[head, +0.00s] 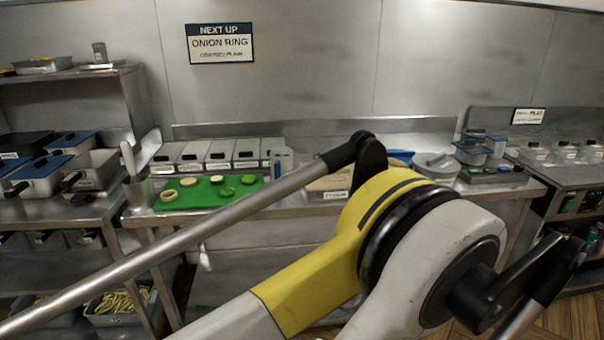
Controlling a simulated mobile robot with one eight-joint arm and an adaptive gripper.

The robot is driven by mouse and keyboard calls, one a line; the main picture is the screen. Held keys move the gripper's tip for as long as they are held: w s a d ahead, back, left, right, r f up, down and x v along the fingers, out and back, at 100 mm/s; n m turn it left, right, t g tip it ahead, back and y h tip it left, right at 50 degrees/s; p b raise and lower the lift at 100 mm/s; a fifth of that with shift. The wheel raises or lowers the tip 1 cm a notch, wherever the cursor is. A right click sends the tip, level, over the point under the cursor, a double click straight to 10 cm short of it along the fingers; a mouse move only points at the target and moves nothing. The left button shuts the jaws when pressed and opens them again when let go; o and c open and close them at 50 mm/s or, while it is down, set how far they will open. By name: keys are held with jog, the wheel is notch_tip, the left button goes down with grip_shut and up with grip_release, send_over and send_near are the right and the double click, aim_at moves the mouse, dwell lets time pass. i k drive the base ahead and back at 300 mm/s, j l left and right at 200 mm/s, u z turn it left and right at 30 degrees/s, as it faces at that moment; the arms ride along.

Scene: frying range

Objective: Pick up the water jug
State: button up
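No water jug can be made out for certain. A small pale, bluish container (283,162) stands upright on the middle counter, just right of the row of lidded bins; it may be the jug, but it is too small to tell. My arm crosses the front of the head view and hides part of the counter's middle and right. My gripper cannot be seen in this view.
A green cutting board (210,205) with cut vegetables lies on the steel counter (142,222). Lidded bins (192,155) line its back. A round lidded pot (436,166) stands to the right. Side counters with pans (92,170) and clear containers (563,151) flank it.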

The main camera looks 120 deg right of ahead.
aim_at(281, 169)
jog(key=z, duration=3.95)
